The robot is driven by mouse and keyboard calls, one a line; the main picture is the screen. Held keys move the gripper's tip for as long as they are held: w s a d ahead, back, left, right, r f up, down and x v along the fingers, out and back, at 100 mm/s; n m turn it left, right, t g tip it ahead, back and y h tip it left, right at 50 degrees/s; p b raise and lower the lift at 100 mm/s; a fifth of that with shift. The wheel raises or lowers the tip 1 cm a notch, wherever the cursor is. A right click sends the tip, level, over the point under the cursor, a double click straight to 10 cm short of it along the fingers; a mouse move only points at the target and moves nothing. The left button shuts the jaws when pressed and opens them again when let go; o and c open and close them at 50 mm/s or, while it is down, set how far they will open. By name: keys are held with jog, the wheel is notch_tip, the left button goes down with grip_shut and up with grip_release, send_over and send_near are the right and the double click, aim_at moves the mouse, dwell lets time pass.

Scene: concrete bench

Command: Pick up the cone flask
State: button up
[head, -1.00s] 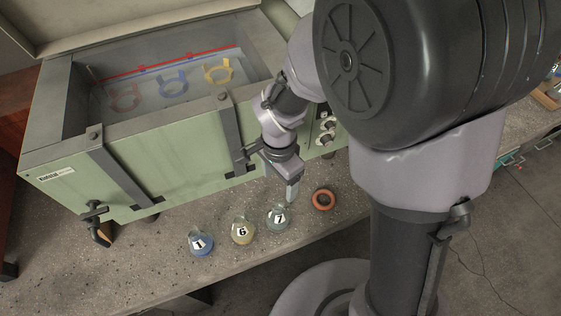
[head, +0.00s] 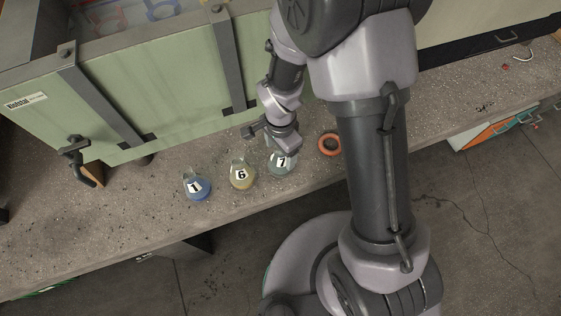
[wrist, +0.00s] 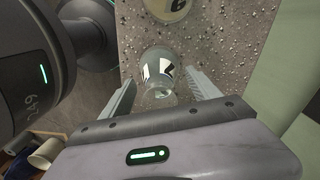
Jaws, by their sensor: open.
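Three cone flasks stand in a row on the concrete bench: one with blue contents labelled 1 (head: 197,187), one with yellowish contents labelled 6 (head: 242,175), and a clear greenish one labelled 7 (head: 281,165). My gripper (wrist: 161,92) is open, with one finger on each side of flask 7 (wrist: 158,68) in the wrist view. The flask's neck points in between the fingers, which do not appear closed on it. In the head view my wrist hides the top of flask 7. Part of flask 6 (wrist: 166,8) shows at the wrist view's top edge.
A green water bath (head: 160,90) with a tap stands close behind the flasks. The bench's front edge runs near them.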

jog(key=shift+r, duration=0.15)
grip_shut()
jog(key=shift+r, duration=0.1)
